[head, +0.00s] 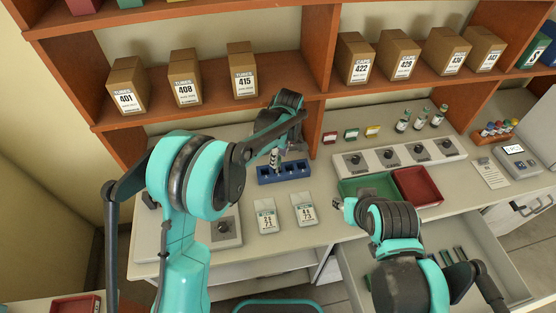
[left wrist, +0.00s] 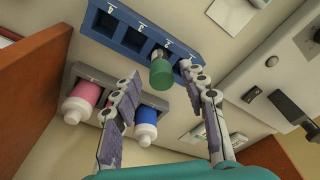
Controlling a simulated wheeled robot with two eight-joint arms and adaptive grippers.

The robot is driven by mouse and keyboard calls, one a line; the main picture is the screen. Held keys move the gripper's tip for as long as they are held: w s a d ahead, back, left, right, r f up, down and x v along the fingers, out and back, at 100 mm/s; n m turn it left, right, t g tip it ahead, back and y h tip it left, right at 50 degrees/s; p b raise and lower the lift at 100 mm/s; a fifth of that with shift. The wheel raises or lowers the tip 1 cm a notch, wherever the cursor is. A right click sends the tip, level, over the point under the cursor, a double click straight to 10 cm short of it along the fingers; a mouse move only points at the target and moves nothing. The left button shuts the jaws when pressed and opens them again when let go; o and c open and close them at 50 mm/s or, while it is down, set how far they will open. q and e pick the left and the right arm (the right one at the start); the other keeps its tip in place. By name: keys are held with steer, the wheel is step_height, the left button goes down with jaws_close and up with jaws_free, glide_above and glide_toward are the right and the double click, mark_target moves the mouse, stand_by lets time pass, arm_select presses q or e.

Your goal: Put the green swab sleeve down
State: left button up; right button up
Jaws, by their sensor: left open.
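The green swab sleeve (left wrist: 161,72) shows in the left wrist view with its green end towards the camera, at a slot of the blue rack (left wrist: 129,37). It seems to stand in the slot. My left gripper (left wrist: 160,77) is open, with one finger on each side of the sleeve and gaps visible. In the head view my left gripper (head: 276,150) is right over the blue rack (head: 284,175) and hides the sleeve. My right gripper (head: 343,208) is by the green tray (head: 362,189), its jaws too small to judge.
A holder with a pink bottle (left wrist: 82,101) and a blue bottle (left wrist: 147,122) is beside the rack. Two white labelled packets (head: 266,215) lie in front of it. A red tray (head: 417,186) stands right of the green one. Shelf boxes (head: 243,70) are above.

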arm_select(q)
step_height(320, 180, up, 8)
steer(key=p, duration=0.1)
steer(key=shift+s+d, duration=0.3)
steer(key=shift+d, duration=0.05)
steer(key=s+a+r+m+t, duration=0.2)
steer(key=s+a+r+m, duration=0.1)
steer(key=s+a+r, duration=0.35)
steer(key=s+a+m+t+h, duration=0.1)
steer(key=s+a+m+t, duration=0.3)
steer(key=s+a+m, duration=0.4)
steer(key=s+a, duration=0.4)
steer(key=s, duration=0.5)
steer(key=shift+s+a+f, duration=0.2)
steer(key=shift+a+f, duration=0.05)
steer(key=shift+f, duration=0.1)
